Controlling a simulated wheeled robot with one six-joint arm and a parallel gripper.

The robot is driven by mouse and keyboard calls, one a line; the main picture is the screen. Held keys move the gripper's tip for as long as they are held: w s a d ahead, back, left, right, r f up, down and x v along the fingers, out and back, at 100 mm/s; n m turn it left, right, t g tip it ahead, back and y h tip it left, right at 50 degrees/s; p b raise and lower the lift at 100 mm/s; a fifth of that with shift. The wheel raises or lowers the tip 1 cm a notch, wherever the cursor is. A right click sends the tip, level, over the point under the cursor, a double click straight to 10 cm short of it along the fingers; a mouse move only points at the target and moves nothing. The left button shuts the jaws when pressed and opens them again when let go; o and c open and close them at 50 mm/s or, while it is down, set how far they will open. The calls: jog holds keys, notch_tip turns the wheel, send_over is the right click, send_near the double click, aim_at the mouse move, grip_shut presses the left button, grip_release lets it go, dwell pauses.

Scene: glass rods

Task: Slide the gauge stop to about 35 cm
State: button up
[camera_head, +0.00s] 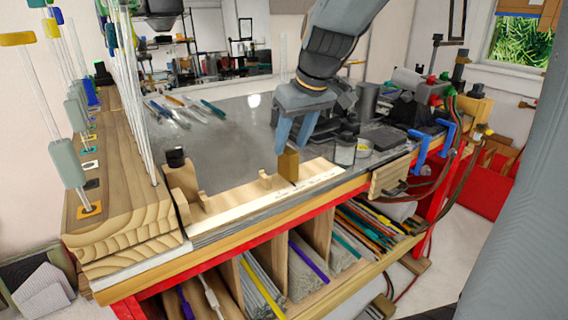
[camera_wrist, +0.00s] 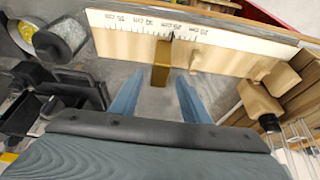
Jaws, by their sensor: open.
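The gauge stop is a small brass-coloured block (camera_head: 288,166) standing upright on the pale wooden gauge (camera_head: 235,205) along the bench's front edge. In the wrist view the stop (camera_wrist: 161,64) is at the scale's edge, roughly between the 25 and 30 cm labels; the exact reading is too small to tell. The 35 cm label lies to its left in that view. My gripper (camera_head: 290,149) points down at the stop, blue fingers apart. In the wrist view the gripper (camera_wrist: 158,78) has one finger on each side of the stop, with gaps showing.
Wooden rests (camera_head: 265,179) stand along the gauge, left of the stop in the head view. A wooden rack with upright rods (camera_head: 125,200) is at far left. Glass jars (camera_head: 345,150) and a torch stand (camera_head: 420,95) are to the right. Rods (camera_head: 190,110) lie at the back.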

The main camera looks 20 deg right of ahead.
aim_at(285, 161)
jog(key=shift+p+x, duration=0.7)
jog(key=shift+x, duration=3.2)
grip_shut()
